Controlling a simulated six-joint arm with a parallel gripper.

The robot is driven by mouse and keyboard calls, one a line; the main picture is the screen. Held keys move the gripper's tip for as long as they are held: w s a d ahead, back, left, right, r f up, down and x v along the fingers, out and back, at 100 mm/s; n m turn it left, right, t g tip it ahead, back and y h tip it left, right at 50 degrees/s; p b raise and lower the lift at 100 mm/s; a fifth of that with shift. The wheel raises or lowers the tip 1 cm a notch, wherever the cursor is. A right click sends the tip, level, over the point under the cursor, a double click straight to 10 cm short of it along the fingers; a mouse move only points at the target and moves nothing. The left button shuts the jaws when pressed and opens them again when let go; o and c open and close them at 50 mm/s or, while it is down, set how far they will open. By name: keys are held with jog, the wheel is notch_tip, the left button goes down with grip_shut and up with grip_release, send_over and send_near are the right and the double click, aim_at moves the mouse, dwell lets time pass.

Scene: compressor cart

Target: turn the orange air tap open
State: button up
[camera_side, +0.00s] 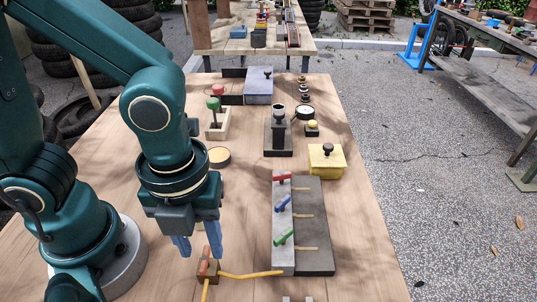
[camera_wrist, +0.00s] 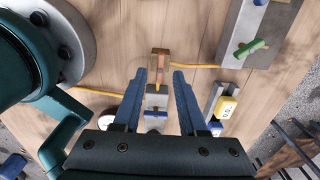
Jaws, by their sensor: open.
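The orange air tap (camera_side: 204,268) sits on a small brown block near the front of the wooden table. Yellow hoses leave it to the right and toward the front. In the wrist view the tap shows between and slightly beyond the fingertips (camera_wrist: 160,73). I cannot tell whether a finger touches it.
A grey panel (camera_side: 314,240) with red, blue and green levers stands right of the tap. A yellow box (camera_side: 326,160) with a black knob is behind it. A grey-and-blue part (camera_wrist: 156,103) shows between my fingers.

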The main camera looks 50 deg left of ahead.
aim_at(205, 260)
jog(key=shift+f, duration=1.05)
grip_shut()
